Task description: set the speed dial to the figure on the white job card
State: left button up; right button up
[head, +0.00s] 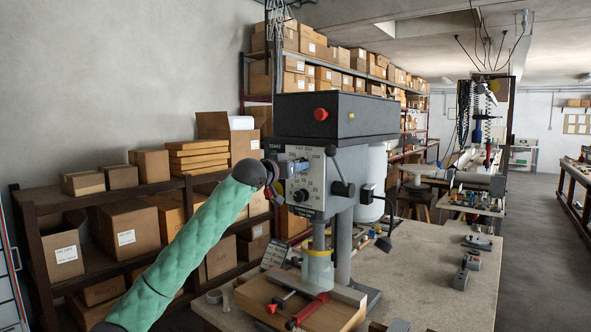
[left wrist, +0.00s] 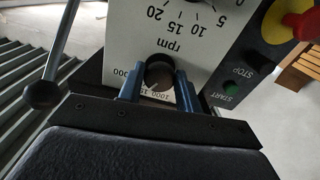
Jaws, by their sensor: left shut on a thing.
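The speed dial (left wrist: 158,72) is a dark round knob on the drill press's white panel (left wrist: 118,45), marked "rpm". In the left wrist view the panel is upside down. Figures around the dial include 1000 and 300; others are partly hidden, and I cannot tell the pointer's setting. My left gripper (left wrist: 158,85) is shut on the dial, one blue finger on each side. In the head view my left gripper (head: 291,166) reaches the panel's upper part from the left. A pale card (head: 275,253) with dark print stands by the press's base, its print too small to read. My right gripper is out of view.
A lever with a black ball (left wrist: 43,95) is beside the panel. A green START button (left wrist: 230,88) and a red stop knob (left wrist: 302,24) are on the other side. A red-handled clamp (head: 308,310) lies on the wooden block. The bench (head: 425,275) has free room at right.

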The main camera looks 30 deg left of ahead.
pick_arm(q)
jog(key=shift+n, duration=0.4)
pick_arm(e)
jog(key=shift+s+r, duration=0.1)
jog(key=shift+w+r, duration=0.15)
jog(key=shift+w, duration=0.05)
pick_arm(q)
jog(key=o, duration=0.9)
jog(key=shift+o, duration=0.2)
jog(key=s+b, duration=0.3)
jog(key=s, duration=0.4)
jog(key=shift+s+a+b, duration=0.3)
jog(key=shift+s+a, duration=0.05)
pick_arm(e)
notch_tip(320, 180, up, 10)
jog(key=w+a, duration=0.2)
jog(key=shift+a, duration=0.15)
pick_arm(q)
jog(key=shift+f, duration=0.1)
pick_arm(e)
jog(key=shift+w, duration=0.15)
